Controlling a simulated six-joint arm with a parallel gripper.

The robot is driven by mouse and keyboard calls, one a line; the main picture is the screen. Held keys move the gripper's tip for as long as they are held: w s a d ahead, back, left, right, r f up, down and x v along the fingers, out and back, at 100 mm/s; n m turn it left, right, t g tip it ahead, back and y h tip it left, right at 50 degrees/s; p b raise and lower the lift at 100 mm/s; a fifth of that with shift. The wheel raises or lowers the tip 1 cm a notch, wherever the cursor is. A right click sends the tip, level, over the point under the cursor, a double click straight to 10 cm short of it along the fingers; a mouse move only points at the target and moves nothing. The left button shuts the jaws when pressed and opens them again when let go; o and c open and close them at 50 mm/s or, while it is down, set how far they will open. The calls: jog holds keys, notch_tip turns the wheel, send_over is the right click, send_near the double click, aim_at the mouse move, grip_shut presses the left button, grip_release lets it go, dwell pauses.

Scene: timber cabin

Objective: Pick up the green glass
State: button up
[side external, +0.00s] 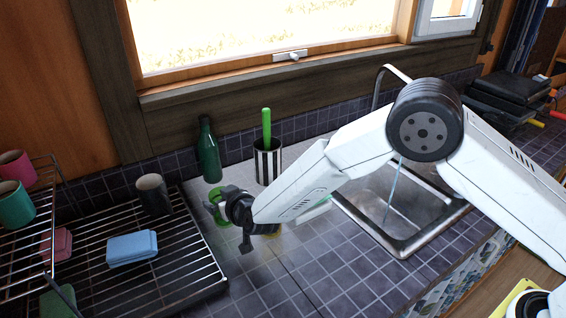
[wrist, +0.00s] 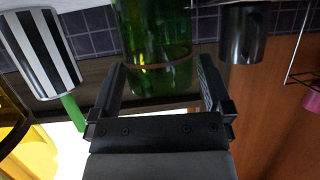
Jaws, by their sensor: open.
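The green glass (wrist: 155,45) is see-through and stands between my fingertips in the wrist view, where the picture is upside down. In the side view only part of the green glass (side external: 222,218) shows, with my gripper (side external: 228,217) in front of it. My gripper (wrist: 162,66) is open, with one finger on each side of the glass near its rim. I cannot tell whether either finger touches it. A dark green bottle (side external: 208,152) stands upright on the counter behind the glass.
A striped holder (side external: 268,162) with a green-handled tool stands behind my gripper. A yellow see-through object (wrist: 14,140) is close by. A wire rack (side external: 150,255) with a dark mug (side external: 153,194) and blue sponge (side external: 132,248) is left; a sink (side external: 400,215) is right.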

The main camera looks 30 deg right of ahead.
jog(key=shift+w+f, duration=0.25)
jog(key=shift+w, duration=0.4)
jog(key=c, duration=1.1)
jog(key=shift+r, duration=0.2)
jog(key=shift+c, duration=0.2)
jog(key=shift+r, duration=0.9)
jog(key=s+d+r, duration=0.5)
jog(key=s+r, duration=0.6)
jog(key=s, duration=0.2)
